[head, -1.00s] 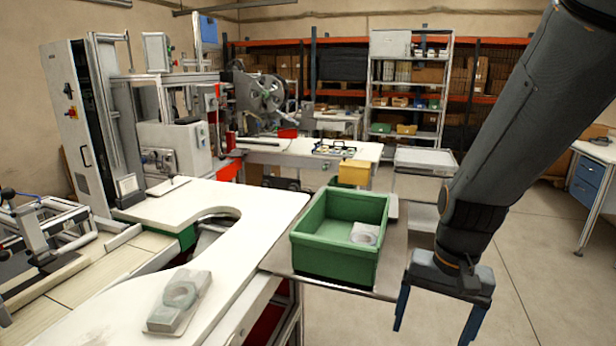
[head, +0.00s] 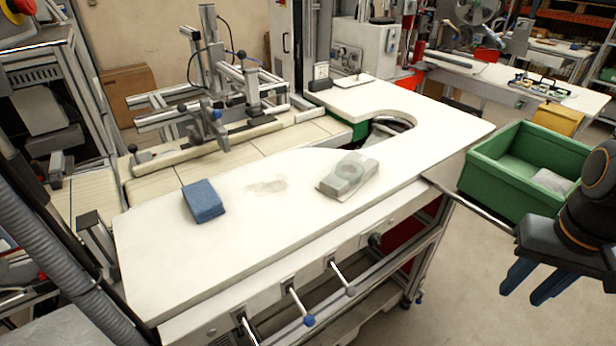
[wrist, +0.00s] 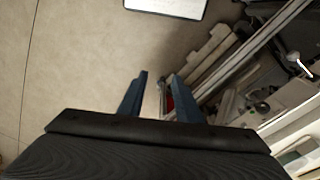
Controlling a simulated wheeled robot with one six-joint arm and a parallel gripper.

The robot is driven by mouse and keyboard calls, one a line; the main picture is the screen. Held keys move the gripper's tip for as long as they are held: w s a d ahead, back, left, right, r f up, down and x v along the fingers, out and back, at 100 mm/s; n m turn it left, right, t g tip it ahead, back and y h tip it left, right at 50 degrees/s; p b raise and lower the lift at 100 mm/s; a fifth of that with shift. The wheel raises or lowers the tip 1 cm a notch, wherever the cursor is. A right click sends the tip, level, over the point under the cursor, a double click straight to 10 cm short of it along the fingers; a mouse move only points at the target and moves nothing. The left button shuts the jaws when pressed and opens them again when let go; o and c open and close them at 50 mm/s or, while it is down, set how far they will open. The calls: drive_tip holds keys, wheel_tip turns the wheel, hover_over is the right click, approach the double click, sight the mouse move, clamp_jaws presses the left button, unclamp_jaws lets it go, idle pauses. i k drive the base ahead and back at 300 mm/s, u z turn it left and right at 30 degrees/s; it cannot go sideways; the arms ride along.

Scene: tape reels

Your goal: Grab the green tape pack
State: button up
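A pale grey-green pack with a round ring shape on top (head: 348,175) lies flat on the white table (head: 280,250). It is the only greenish pack I see on the table. My gripper (head: 532,290) is at the right edge of the head view, off the table's right side and below the green bin. Its two blue fingers are apart and empty. They also show in the wrist view (wrist: 156,84), with floor and part of a bench frame beyond. The pack cannot be made out in the wrist view.
A blue block (head: 204,201) lies left of the pack on the table. A green bin (head: 515,185) stands right of the table with a whitish pack (head: 552,181) inside. A metal fixture (head: 215,120) stands behind. The table has a curved cut-out at the back right.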

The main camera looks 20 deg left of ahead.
sight(346, 176)
drive_tip(key=u, duration=3.45)
drive_tip(key=k, duration=0.95)
drive_tip(key=z, duration=1)
drive_tip(key=i, duration=1)
